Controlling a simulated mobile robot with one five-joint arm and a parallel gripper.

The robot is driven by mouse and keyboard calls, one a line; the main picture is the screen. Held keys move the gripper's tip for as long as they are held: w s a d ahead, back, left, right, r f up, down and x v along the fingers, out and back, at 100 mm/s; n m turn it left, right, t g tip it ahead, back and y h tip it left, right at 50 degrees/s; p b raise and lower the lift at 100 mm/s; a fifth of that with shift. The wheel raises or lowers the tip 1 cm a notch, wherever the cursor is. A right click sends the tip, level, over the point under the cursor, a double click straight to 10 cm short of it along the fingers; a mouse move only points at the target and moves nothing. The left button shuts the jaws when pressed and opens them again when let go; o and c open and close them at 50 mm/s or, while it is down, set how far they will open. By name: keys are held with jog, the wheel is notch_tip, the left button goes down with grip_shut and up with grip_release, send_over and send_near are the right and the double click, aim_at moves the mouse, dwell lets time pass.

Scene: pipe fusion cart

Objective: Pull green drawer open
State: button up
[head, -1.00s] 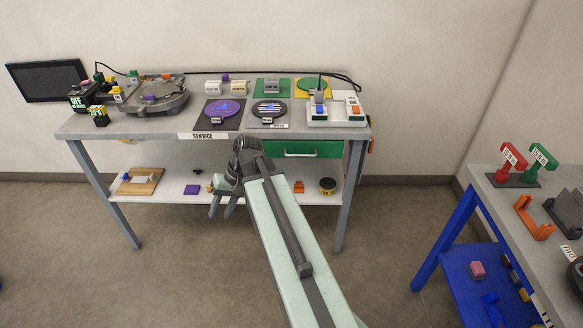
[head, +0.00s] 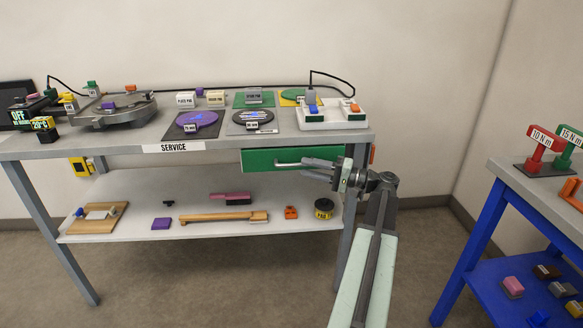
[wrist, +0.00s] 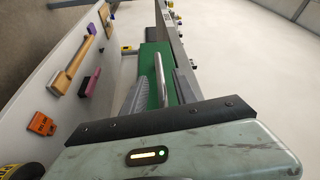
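The green drawer (head: 258,159) sits under the right part of the service bench top and looks shut. Its pale bar handle (head: 290,164) runs across the front. My gripper (head: 308,168) is at the right end of the handle, with its fingers pointing left and hiding part of the drawer front. In the wrist view, my gripper (wrist: 160,76) is open, with a finger on each side of the silver handle (wrist: 161,62) and visible gaps. The green drawer front (wrist: 150,52) shows behind it. I cannot tell whether a finger touches the handle.
The service bench (head: 225,147) carries pads, plates and a white switch box (head: 333,117). Its lower shelf (head: 120,228) holds a wooden-handled tool (head: 222,217), a tape roll (head: 324,208) and small blocks. A blue-legged table (head: 480,225) stands at right. Floor between them is clear.

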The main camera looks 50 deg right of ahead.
aim_at(294, 165)
jog(key=x, duration=0.5)
jog(key=shift+w+a, duration=0.1)
jog(key=shift+w, duration=0.05)
grip_shut()
dwell(1.2)
